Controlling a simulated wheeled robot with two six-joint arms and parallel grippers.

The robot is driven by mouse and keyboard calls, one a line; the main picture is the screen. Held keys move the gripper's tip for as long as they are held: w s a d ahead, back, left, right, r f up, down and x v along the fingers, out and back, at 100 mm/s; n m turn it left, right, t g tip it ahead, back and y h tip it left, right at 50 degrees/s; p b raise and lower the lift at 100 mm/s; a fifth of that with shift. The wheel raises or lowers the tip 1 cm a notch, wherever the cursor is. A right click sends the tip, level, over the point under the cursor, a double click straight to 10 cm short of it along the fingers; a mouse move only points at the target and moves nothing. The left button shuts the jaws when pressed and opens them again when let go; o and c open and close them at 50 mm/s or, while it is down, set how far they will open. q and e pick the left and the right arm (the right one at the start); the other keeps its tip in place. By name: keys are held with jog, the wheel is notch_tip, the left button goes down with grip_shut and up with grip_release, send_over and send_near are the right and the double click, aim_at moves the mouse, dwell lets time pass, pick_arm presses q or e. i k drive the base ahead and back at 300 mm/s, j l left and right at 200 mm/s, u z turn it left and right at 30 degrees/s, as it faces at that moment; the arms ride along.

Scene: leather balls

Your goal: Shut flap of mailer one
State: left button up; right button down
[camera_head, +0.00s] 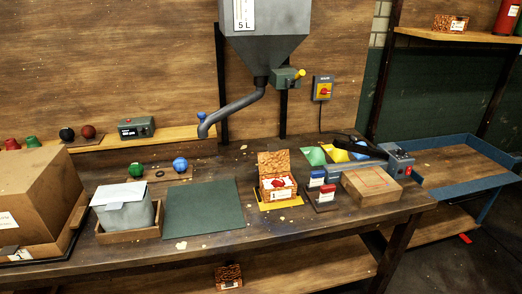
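A small orange-brown patterned mailer box (278,194) stands on a yellow mat (266,206) near the front middle of the workbench. Its flap (273,163) stands raised at the back, so the box is open. Something red and white shows in its opening, and a pale label is on its front. I take this box for mailer one, though its label is too small to read. Neither of my grippers shows in the head view.
Right of the mailer stand red and blue stamps (322,189), a flat cardboard box (370,184) and a grey device (398,161). A hopper spout (230,112) hangs behind. A dark green mat (204,208) lies clear to the left, beside a grey bin (124,211).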

aim_at(272, 161)
jog(key=i+l+u, duration=0.15)
jog(key=u, duration=0.25)
jog(key=i+l+u, duration=0.2)
jog(key=u, duration=0.2)
jog(key=i+l+u, duration=0.2)
jog(key=u, duration=0.15)
